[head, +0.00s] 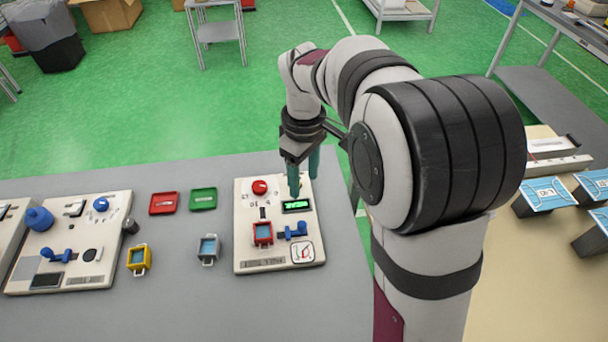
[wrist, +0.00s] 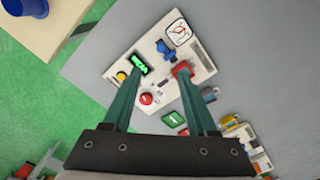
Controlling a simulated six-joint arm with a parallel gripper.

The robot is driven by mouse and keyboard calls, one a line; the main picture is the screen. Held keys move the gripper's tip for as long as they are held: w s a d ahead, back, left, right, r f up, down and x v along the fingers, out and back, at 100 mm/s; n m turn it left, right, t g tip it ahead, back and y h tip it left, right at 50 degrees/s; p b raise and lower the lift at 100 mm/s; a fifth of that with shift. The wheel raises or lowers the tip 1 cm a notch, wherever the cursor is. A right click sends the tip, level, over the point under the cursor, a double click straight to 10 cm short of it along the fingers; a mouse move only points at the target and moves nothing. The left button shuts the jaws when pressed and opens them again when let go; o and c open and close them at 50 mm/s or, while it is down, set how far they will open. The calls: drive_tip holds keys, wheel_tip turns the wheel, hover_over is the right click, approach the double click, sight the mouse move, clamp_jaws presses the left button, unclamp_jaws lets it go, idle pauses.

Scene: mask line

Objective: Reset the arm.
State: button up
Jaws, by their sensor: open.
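My gripper (head: 304,184) hangs pointing down over the far part of the right-hand white panel (head: 246,208). Its two teal fingers also show in the wrist view (wrist: 160,73), spread apart with nothing held between them. The panel carries a red knob (head: 260,187), a lit green display (head: 296,206), a red box (head: 263,233) with a pale blue top, a blue lever (head: 296,230) and a dial gauge (head: 303,251). The fingertips look above the panel; I cannot tell the exact height.
Another panel (head: 98,255) lies farther left.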

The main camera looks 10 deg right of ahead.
drive_tip(key=s+r+m+y, duration=0.1)
drive_tip(key=s+m, duration=1.3)
drive_tip(key=s, duration=1.2)
drive_tip(key=shift+d+r+m+y, duration=0.2)
drive_tip(key=shift+r+m+y, duration=0.1)
drive_tip(key=shift+r+y, duration=0.1)
